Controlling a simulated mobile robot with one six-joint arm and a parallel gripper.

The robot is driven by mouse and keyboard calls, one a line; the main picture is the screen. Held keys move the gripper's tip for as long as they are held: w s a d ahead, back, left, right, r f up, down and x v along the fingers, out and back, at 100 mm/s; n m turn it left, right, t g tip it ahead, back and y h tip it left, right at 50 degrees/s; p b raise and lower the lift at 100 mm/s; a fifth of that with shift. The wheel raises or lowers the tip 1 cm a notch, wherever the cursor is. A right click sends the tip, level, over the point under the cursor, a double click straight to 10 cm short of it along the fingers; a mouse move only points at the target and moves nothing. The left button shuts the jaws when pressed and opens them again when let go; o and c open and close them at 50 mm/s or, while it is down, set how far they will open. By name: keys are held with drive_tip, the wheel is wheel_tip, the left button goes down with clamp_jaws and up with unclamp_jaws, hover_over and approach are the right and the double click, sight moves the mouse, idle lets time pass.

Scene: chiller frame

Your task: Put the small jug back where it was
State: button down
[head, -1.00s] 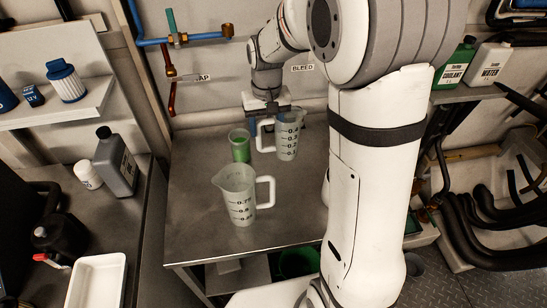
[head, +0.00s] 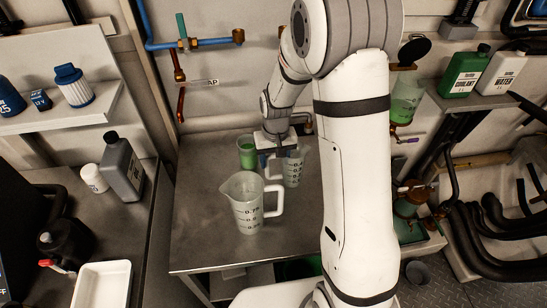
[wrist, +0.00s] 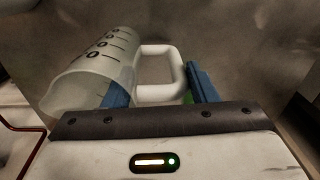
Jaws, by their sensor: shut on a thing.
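The small jug (head: 293,170) is clear with dark measuring marks and a pale handle. In the head view it is upright over the metal table (head: 200,240), right of the large jug; I cannot tell whether its base touches the table. My gripper (head: 276,152) is at its left side, shut on its handle. In the wrist view the small jug (wrist: 90,70) is at left, its white handle between the blue fingers of my gripper (wrist: 158,88). The arm hides part of the small jug's top in the head view.
The large jug (head: 245,203) stands close in front of the small jug. A green cup (head: 246,152) stands behind it to the left. Pipes (head: 195,42) run along the wall. The table's front left is clear. A white tray (head: 102,285) lies lower left.

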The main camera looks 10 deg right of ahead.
drive_tip(key=shift+f, duration=0.15)
drive_tip(key=c, duration=0.6)
unclamp_jaws()
wheel_tip(320, 180, up, 12)
drive_tip(key=b, duration=0.1)
drive_tip(key=s+d+r+t, duration=0.1)
drive_tip(key=s+d+r, duration=0.1)
drive_tip(key=s, duration=0.5)
drive_tip(key=s+d+r+t, duration=0.1)
drive_tip(key=s+r, duration=0.2)
drive_tip(key=s, duration=0.4)
drive_tip(key=s+d+r+t, duration=0.1)
drive_tip(key=s+d+r, duration=0.1)
drive_tip(key=s, duration=0.5)
drive_tip(key=shift+d+r+m, duration=0.3)
drive_tip(key=shift+m, duration=0.1)
